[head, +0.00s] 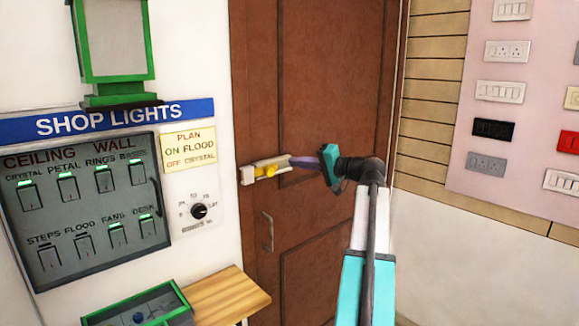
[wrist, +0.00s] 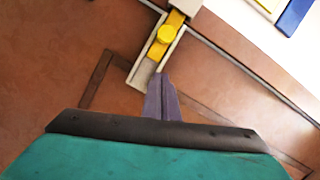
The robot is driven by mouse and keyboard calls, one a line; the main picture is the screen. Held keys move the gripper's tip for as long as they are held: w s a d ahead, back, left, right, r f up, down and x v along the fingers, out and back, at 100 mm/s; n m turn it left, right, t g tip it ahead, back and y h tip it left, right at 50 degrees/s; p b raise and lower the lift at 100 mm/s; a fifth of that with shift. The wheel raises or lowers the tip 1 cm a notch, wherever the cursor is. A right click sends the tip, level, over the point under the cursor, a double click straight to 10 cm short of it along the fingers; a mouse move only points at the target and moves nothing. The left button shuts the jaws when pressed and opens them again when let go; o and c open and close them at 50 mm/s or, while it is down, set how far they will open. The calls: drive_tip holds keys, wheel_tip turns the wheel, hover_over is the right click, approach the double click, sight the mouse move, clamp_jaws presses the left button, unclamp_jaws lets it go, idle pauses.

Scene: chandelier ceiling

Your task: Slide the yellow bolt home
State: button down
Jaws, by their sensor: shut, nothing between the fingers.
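The yellow bolt (head: 268,171) lies in a pale channel fixed across the left side of the brown door. In the wrist view the yellow bolt (wrist: 175,19) has a round knob (wrist: 166,34) and its far end reaches the pale keeper (wrist: 188,5) at the door's edge. I cannot tell how deep it sits there. Bare channel (wrist: 144,72) shows behind the bolt on the near side. My gripper (head: 292,162) is shut and empty, at the right end of the channel. Its purple fingertips (wrist: 160,76) are beside that end, apart from the knob; contact with the channel is unclear.
The brown door (head: 320,90) has a handle (head: 268,232) below the bolt. A switch panel (head: 85,205), dial (head: 199,211) and yellow sign (head: 189,147) are on the left wall. A wooden shelf (head: 228,295) stands low left. Sockets (head: 500,90) fill the right wall.

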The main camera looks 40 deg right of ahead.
drive_tip(key=s+d+b, duration=0.1)
drive_tip(key=s, duration=0.6)
drive_tip(key=shift+s+r, duration=0.2)
drive_tip(key=shift+r, duration=0.15)
drive_tip(key=shift+d, duration=0.1)
